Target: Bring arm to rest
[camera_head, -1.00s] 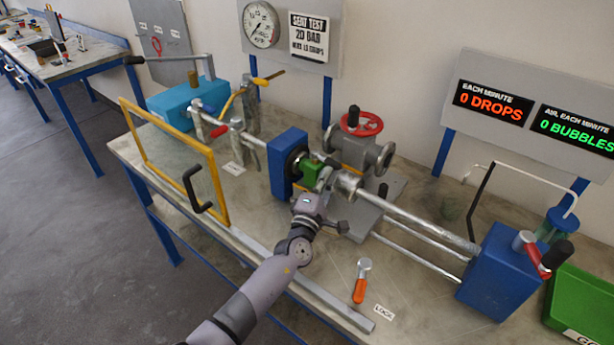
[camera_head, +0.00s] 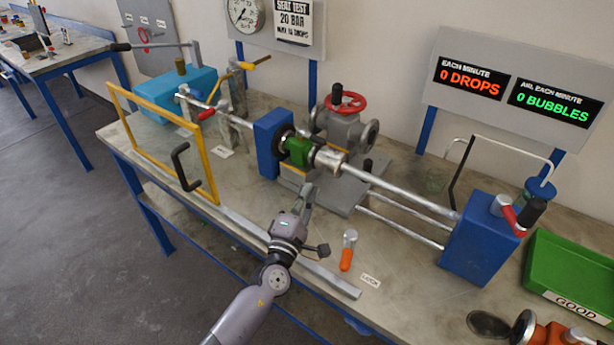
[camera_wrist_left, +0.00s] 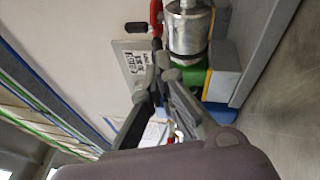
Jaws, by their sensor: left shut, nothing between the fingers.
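My left gripper (camera_head: 308,196) is over the front part of the bench (camera_head: 232,195), in front of the clamping rig, its fingers pointing toward the rig. Its fingers are together with nothing between them. They also show in the left wrist view (camera_wrist_left: 160,62), with the silver cylinder (camera_wrist_left: 188,28) and the green part (camera_wrist_left: 190,78) beyond them. In the head view the green part (camera_head: 298,150) sits between the blue block (camera_head: 270,145) and the silver cylinder (camera_head: 329,160), apart from my gripper. My right gripper is not in view.
An orange-handled tool (camera_head: 347,252) lies on the bench right of my wrist, near a small label. The yellow guard frame (camera_head: 160,160) stands at left. A flanged vessel with a red handwheel (camera_head: 346,102) is behind the rig. A green tray (camera_head: 570,275) is at right.

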